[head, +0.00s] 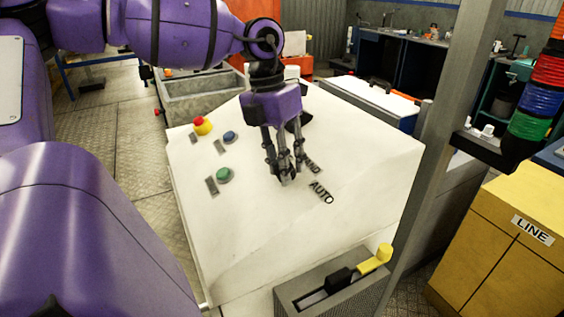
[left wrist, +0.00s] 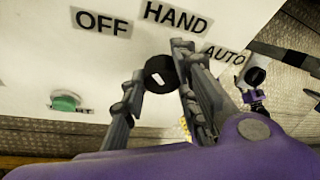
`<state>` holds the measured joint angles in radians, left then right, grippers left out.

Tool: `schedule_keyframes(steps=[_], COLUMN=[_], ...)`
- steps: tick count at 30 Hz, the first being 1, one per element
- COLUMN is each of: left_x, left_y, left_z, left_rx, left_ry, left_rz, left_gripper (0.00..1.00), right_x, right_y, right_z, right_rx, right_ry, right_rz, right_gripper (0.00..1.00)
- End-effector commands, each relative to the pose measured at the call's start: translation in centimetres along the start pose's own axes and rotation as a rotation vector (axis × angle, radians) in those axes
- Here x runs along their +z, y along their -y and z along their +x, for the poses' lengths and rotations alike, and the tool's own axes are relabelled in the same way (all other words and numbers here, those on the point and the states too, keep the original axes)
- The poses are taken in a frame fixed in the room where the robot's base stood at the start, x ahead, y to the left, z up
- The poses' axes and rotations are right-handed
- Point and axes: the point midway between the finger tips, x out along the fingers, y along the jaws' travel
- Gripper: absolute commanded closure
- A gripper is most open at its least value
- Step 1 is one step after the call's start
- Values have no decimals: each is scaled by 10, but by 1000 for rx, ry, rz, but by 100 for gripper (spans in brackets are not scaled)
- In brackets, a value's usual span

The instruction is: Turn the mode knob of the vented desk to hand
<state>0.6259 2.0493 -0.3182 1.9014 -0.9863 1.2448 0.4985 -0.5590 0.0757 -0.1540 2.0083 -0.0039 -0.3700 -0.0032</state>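The vented desk (head: 375,165) has a pale sloping top. Its mode knob (left wrist: 158,75) is round and black with a short white mark, and shows in the left wrist view below the labels OFF (left wrist: 101,21), HAND (left wrist: 176,17) and AUTO (left wrist: 224,54). The white mark slants; which label it points at is hard to tell. My left gripper (head: 284,175) is over the desk top with its fingers apart. In the left wrist view its fingers (left wrist: 160,65) stand either side of the knob; contact is unclear. In the head view the gripper hides the knob. My right gripper is out of view.
The desk top also carries a red-and-yellow stop button (head: 202,125), a blue button (head: 230,137) and a green button (head: 224,174). A lever box (head: 335,285) stands at the front. A grey post (head: 440,150) and a yellow LINE cabinet (head: 500,240) are on the right.

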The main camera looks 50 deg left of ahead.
Motion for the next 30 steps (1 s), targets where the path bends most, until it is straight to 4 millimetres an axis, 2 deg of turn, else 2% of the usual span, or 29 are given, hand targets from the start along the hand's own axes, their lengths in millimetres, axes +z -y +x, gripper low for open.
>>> schedule_keyframes(steps=[13,21,30], left_x=[2,3,4], left_y=[-4,-2,1], left_z=[0,0,-2], left_rx=[43,114,199], left_ry=[-1,-2,-2], left_rz=[80,272,505], left_gripper=[98,98,98], right_x=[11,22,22], right_y=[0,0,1], right_z=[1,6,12], right_rx=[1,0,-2], right_ry=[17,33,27], right_rz=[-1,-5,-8], right_gripper=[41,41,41])
